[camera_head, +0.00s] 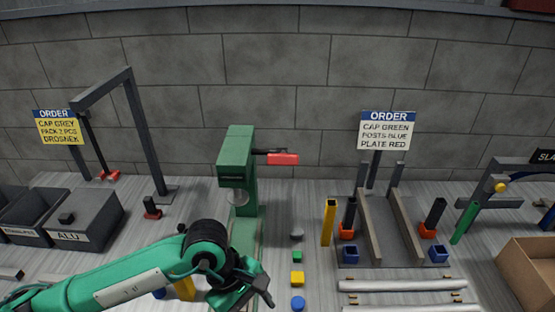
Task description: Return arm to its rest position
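My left arm, green with black joints, comes in from the lower left. Its gripper (262,288) hangs low near the bottom middle, in front of the green press (237,165). I see no object in it, but the angle does not show whether its fingers are open or shut. My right gripper and arm are not in view. Part of a yellow piece and a blue piece show behind and below my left arm.
Right of my gripper stand a grey, a green, a yellow (297,278) and a blue piece (298,303). The press has a red-handled lever (283,159). Grey bins (88,222) stand left. Rails (372,230), posts and a cardboard box (528,268) stand right.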

